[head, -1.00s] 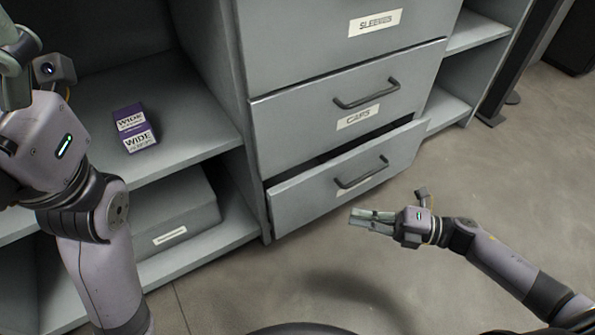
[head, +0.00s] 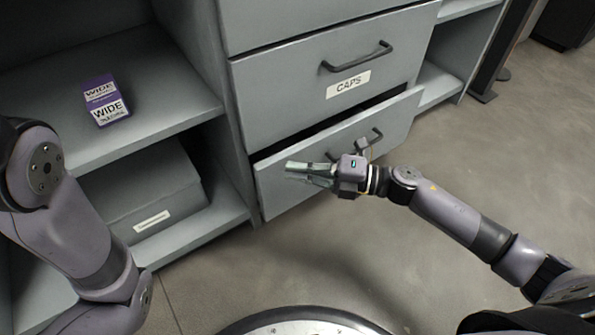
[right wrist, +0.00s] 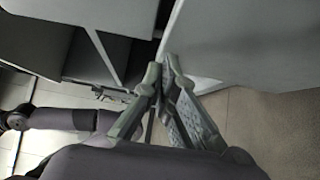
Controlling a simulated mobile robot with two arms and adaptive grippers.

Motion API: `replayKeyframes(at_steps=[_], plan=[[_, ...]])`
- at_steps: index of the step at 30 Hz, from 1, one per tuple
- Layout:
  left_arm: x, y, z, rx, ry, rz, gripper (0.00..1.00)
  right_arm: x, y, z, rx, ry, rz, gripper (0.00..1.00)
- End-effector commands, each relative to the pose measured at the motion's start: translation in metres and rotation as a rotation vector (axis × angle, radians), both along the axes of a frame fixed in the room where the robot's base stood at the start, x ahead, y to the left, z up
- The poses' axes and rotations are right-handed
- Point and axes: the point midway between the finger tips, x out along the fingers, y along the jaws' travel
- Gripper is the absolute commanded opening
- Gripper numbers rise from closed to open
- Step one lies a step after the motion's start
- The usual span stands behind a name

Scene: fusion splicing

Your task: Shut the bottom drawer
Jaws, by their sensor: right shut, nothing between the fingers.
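The bottom drawer (head: 281,192) is a grey front with a dark bar handle, standing partly out of the cabinet. A dark gap shows above its front. My right gripper (head: 289,166) is shut and empty in front of the drawer's face, left of the handle (head: 371,141), and hides part of the face. Whether the fingertips touch the face cannot be told. In the right wrist view, the closed fingertips (right wrist: 165,72) meet near the edge of a pale grey panel. My left arm shows at the left of the head view, but its gripper is out of frame.
The drawer labelled CAPS (head: 335,80) above is closed. On the open shelf at left stands a purple and white WIDE box (head: 104,101), with a grey labelled box (head: 142,190) below it. Bare floor (head: 470,165) lies to the right.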

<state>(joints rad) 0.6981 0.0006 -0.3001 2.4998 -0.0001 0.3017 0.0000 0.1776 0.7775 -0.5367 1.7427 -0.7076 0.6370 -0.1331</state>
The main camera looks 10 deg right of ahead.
Motion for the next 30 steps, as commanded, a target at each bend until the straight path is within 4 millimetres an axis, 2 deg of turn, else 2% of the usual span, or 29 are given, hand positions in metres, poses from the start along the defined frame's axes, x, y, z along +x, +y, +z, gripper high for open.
replayKeyframes(at_steps=[12, 22, 30], plan=[[-0.001, 0.0, 0.0, 0.0, -0.002, 0.0, 0.81, 0.004, 0.001, 0.0, 0.0, 0.0, -0.001, 0.0], [-0.001, 0.0, 0.002, 0.0, -0.003, 0.0, 0.81, 0.042, 0.015, 0.001, 0.001, -0.002, -0.002, 0.0], [-0.001, 0.0, 0.002, 0.0, -0.003, 0.0, 0.81, 0.047, 0.017, 0.001, 0.0, -0.001, -0.003, 0.0]])
